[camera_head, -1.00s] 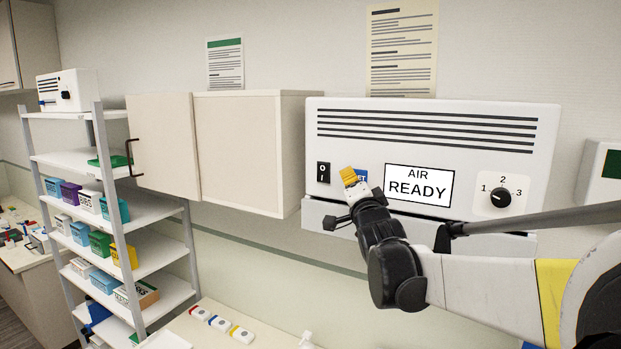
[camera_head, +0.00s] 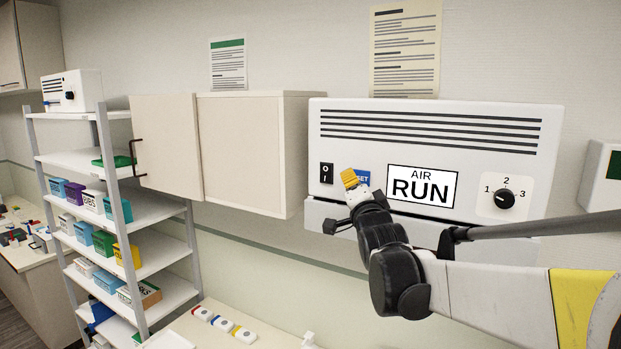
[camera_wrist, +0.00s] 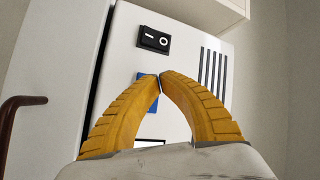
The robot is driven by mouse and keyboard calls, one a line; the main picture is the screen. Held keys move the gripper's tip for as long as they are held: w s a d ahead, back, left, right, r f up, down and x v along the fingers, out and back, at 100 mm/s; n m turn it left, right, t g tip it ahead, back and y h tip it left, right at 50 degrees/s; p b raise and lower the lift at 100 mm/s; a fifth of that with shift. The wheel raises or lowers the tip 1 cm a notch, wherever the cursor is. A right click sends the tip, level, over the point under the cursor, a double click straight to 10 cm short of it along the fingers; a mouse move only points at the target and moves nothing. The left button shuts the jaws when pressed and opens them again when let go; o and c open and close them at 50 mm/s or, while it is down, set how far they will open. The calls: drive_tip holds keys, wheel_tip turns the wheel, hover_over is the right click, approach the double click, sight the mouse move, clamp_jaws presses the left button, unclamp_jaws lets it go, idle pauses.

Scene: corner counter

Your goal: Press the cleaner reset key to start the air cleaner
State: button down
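The white air cleaner (camera_head: 430,150) hangs on the wall, and its display (camera_head: 422,186) reads "AIR RUN". The blue reset key (camera_head: 363,178) is left of the display, partly hidden by my gripper (camera_head: 349,175). In the wrist view my gripper (camera_wrist: 160,77) has its two yellow fingers meeting at the tips, with nothing held. The tips are in front of the blue key (camera_wrist: 146,80); I cannot tell whether they touch it. A black 0/I rocker switch (camera_head: 326,173) is left of the key. It also shows in the wrist view (camera_wrist: 154,39).
A dial (camera_head: 503,198) marked 1, 2, 3 is at the cleaner's right. A shelf rack (camera_head: 115,205) with coloured bins stands further left. Several coloured-tipped items (camera_head: 222,324) lie on the counter below.

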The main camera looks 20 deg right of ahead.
drive_tip(key=s+a, duration=0.1)
drive_tip(key=a, duration=0.1)
drive_tip(key=s+a, duration=0.2)
drive_tip(key=shift+p, duration=0.35)
idle(0.7)
drive_tip(key=s+a+f+n+g+y+b, duration=0.2)
drive_tip(key=s+f+b, duration=0.7)
drive_tip(key=f, duration=1.3)
drive_tip(key=s+a+f+n+g+y+b, duration=0.2)
drive_tip(key=s+a+f+n+g+b, duration=0.4)
drive_tip(key=f+b, duration=1.1)
drive_tip(key=s+a+f+n+g+y+b, duration=0.2)
drive_tip(key=s+a+f+n+g+b, duration=0.2)
drive_tip(key=f, duration=2.3)
drive_tip(key=s+a+n+b, duration=0.3)
drive_tip(key=s+a+b, duration=0.1)
drive_tip(key=s+b, duration=0.3)
drive_tip(key=shift+s+f+n+b, duration=0.15)
drive_tip(key=shift+s+n+b, duration=0.15)
drive_tip(key=shift+b, duration=0.85)
